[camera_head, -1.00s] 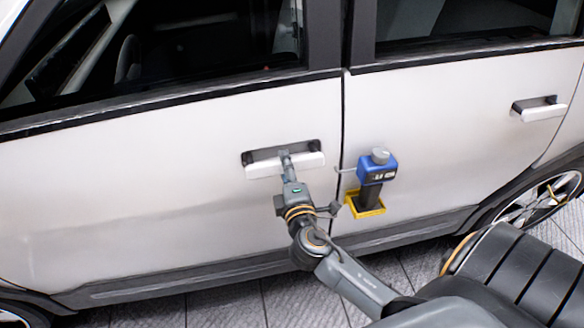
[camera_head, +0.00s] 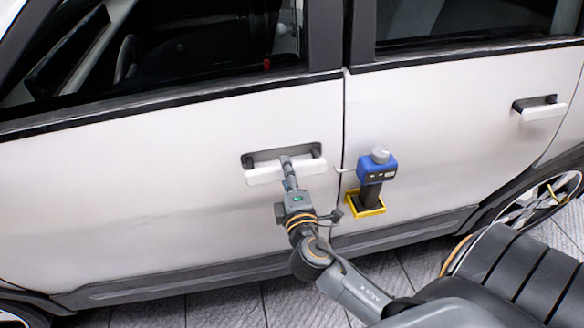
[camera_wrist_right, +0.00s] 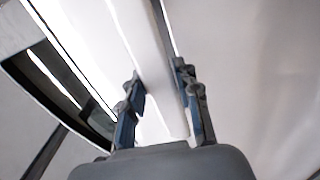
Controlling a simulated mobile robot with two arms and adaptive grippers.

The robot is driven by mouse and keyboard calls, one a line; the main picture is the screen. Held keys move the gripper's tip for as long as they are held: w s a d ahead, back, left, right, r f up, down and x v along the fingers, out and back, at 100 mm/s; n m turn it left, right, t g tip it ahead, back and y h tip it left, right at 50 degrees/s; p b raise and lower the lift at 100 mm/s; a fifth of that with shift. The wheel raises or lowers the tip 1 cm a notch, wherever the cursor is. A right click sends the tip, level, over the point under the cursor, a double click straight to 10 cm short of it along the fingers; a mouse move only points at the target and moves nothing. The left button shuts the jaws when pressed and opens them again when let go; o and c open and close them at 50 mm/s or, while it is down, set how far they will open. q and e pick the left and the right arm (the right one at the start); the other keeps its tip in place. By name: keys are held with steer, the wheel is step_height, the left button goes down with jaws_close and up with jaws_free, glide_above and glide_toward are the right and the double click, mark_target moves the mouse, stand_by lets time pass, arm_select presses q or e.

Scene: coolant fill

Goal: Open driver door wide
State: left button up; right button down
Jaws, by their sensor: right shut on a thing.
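The white driver door (camera_head: 150,200) fills the left of the head view. It looks shut or nearly so, with a dark seam at its right edge. Its handle (camera_head: 262,176) is a white bar in front of a dark recess. My right gripper (camera_head: 287,164) is shut on the handle bar. In the right wrist view the two blue-grey fingers (camera_wrist_right: 160,100) stand on either side of the white bar (camera_wrist_right: 155,65). My left gripper is in neither view.
A blue and black device (camera_head: 376,172) with a yellow base (camera_head: 365,206) shows beside the rear door (camera_head: 440,130). The rear door has its own handle (camera_head: 540,108). The tiled floor (camera_head: 235,308) in front of the car is bare at the lower middle.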

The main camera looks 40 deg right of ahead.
steer(key=shift+m+g+h, duration=0.3)
steer(key=shift+m+h, duration=0.1)
steer(key=shift+h, duration=0.2)
steer(key=b+v, duration=0.1)
steer(key=v, duration=0.4)
steer(key=shift+s+a+f, duration=0.1)
steer(key=shift+s+a, duration=0.1)
steer(key=shift+s, duration=0.1)
steer(key=shift+b, duration=0.3)
steer(key=b+v, duration=0.2)
steer(key=v, duration=0.4)
steer(key=shift+a+m+h+b, duration=0.3)
steer(key=shift+h+b, duration=0.1)
steer(key=shift+w+g, duration=0.15)
steer(key=shift+g, duration=0.15)
